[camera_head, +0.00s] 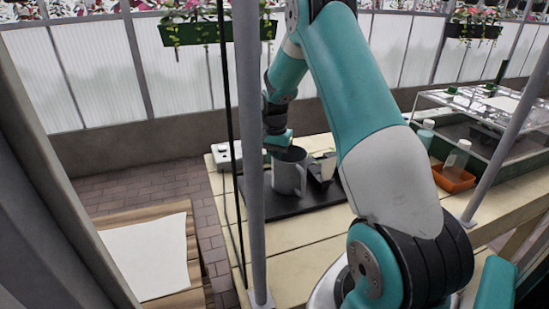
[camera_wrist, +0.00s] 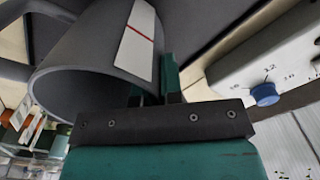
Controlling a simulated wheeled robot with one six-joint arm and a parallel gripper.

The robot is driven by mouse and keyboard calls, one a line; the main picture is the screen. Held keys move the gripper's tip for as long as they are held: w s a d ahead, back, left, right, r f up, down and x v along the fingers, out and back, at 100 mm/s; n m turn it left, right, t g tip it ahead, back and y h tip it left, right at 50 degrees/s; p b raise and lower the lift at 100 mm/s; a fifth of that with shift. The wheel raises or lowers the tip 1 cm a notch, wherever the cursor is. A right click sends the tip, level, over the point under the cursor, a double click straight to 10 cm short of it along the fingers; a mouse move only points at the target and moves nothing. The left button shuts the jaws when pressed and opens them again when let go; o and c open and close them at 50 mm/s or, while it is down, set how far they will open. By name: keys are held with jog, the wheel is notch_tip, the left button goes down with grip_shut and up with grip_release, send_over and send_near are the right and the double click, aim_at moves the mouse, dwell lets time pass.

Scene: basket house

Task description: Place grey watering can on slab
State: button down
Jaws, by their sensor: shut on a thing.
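The grey watering can (camera_head: 288,176) is upright over the dark slab (camera_head: 283,206) on the wooden table. My gripper (camera_head: 279,145) is at the can's rim and shut on its wall. In the wrist view the can (camera_wrist: 75,55) fills the upper left, with a white label and a red line on its side. The gripper fingers (camera_wrist: 165,80) show at the can's wall there. The can's underside is hidden, so I cannot tell whether it touches the slab.
A small dark container (camera_head: 322,168) stands just right of the can. A white box with a blue knob (camera_wrist: 265,94) is close by. An orange tray with bottles (camera_head: 453,179) is at the right. A thin pole (camera_head: 249,130) crosses the view in front of the table.

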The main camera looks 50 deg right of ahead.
jog(key=shift+f, duration=0.1)
jog(key=c, duration=1.3)
grip_release()
jog(key=shift+o, duration=0.2)
